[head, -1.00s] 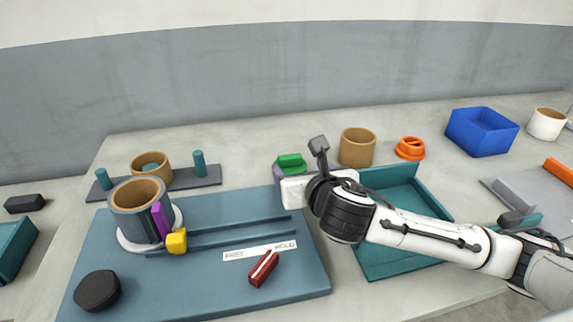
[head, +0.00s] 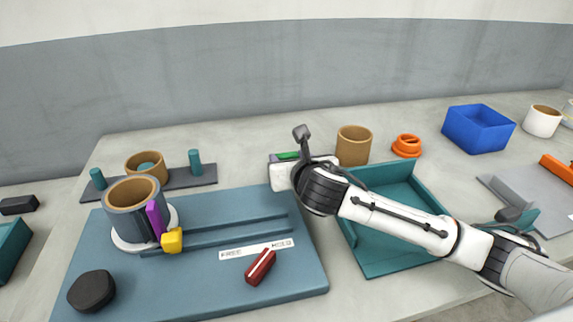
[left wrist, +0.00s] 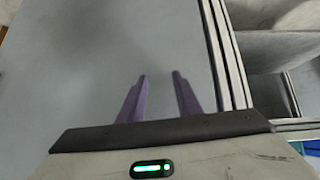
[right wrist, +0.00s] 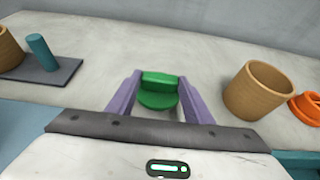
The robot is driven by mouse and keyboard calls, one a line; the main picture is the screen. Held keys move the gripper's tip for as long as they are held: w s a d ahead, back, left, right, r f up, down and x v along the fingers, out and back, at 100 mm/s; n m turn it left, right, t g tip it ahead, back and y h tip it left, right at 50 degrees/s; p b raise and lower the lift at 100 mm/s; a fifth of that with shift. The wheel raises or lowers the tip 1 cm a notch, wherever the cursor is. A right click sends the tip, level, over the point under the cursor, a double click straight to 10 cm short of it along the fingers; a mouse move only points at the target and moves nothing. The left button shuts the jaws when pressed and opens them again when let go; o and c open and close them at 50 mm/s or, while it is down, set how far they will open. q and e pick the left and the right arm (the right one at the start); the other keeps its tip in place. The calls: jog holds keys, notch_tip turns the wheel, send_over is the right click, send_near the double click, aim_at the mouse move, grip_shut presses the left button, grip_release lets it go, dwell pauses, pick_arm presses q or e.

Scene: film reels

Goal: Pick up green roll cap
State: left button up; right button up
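The green roll cap (right wrist: 158,91) has a round base and a raised block-shaped grip. In the right wrist view it lies between the two purple fingers of my right gripper (right wrist: 160,76), which are spread apart on either side of it; I cannot tell whether they touch it. In the head view only a green sliver of the cap (head: 287,156) shows behind my right gripper's white body, and the fingers are mostly hidden. My left gripper (left wrist: 160,76) is open and empty in the left wrist view, and is out of the head view.
A tan roll (head: 354,146) and an orange ring piece (head: 406,146) stand just right of the cap. A teal tray (head: 385,262) lies under my right arm. A dark rack with pegs (head: 195,164) stands to the left. The blue board (head: 205,290) fills the front.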

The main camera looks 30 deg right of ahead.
jog(key=c, duration=0.5)
jog(key=shift+o, duration=0.2)
